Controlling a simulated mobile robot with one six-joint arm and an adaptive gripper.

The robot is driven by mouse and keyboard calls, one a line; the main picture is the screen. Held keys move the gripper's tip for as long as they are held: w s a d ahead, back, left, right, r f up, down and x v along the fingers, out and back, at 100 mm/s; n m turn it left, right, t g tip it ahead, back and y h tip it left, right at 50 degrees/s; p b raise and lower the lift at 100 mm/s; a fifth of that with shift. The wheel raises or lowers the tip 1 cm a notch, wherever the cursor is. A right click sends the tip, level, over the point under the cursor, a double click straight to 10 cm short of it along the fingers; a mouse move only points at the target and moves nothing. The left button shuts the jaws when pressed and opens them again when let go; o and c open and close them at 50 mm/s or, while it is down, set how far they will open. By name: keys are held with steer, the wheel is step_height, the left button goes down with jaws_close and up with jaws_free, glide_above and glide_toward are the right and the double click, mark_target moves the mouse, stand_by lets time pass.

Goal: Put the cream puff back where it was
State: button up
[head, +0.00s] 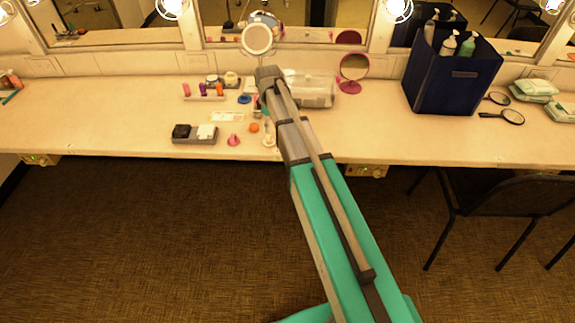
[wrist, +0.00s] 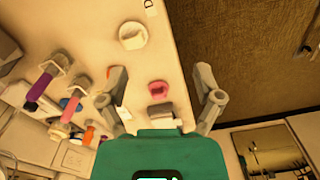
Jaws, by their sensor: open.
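A small round cream-white thing, possibly the cream puff, stands near the counter's front edge in the head view (head: 269,142). A cream round thing with a raised rim, probably the same one, shows at the top of the wrist view (wrist: 132,36). A pink piece (wrist: 157,89) shows between the fingers of my gripper (wrist: 166,92); I cannot tell the height gap. It also stands left of the cream thing in the head view (head: 234,140). My gripper is open and holds nothing.
An orange piece (head: 254,128) lies between the pink and cream things. A dark tray (head: 195,141) with black and white items is left of them. Lipsticks (head: 203,90) stand behind. A pink mirror (head: 353,70) and a navy bin (head: 448,80) stand right.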

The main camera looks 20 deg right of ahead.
steer(key=s+m, duration=1.1)
steer(key=s, duration=1.2)
steer(key=shift+s+d+m, duration=0.15)
steer(key=shift+m, duration=0.15)
